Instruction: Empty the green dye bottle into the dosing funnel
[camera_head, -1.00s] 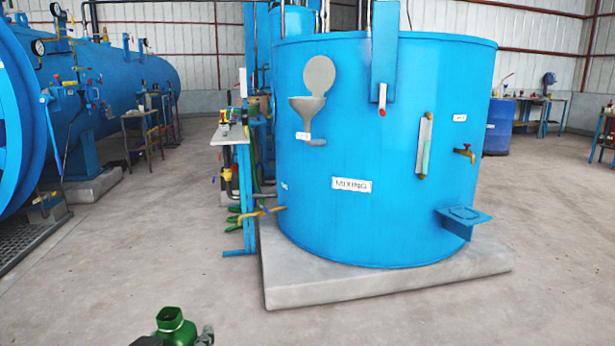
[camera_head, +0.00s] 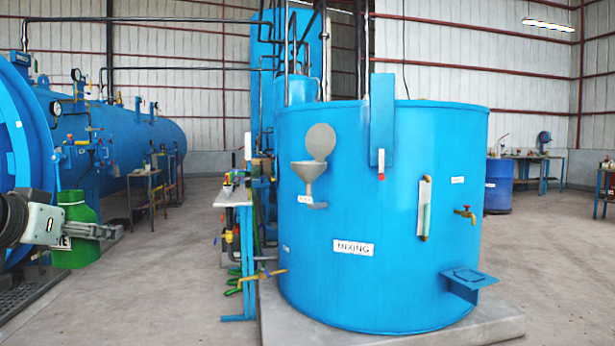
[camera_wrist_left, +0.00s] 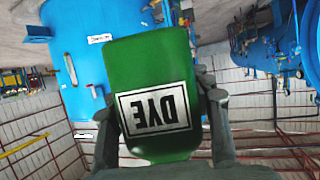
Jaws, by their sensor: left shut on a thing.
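The green dye bottle (camera_head: 78,228) is at the left of the head view, roughly upright. My left gripper (camera_head: 72,226) is shut on it and holds it in the air, well left of the mixing tank. In the left wrist view the bottle (camera_wrist_left: 150,75) fills the middle, with its DYE label upside down, and the gripper's fingers (camera_wrist_left: 160,125) clasp its sides. The grey dosing funnel (camera_head: 309,175) is on the front of the blue mixing tank (camera_head: 385,275), with its round lid (camera_head: 320,141) raised above it. My right gripper is not in view.
A narrow bench (camera_head: 233,196) with small items stands left of the tank, with pipes and valves below. A blue horizontal vessel (camera_head: 120,135) lies at the far left. A blue shelf (camera_head: 470,279) juts from the tank's lower right. Open floor (camera_head: 170,285) lies between bottle and tank.

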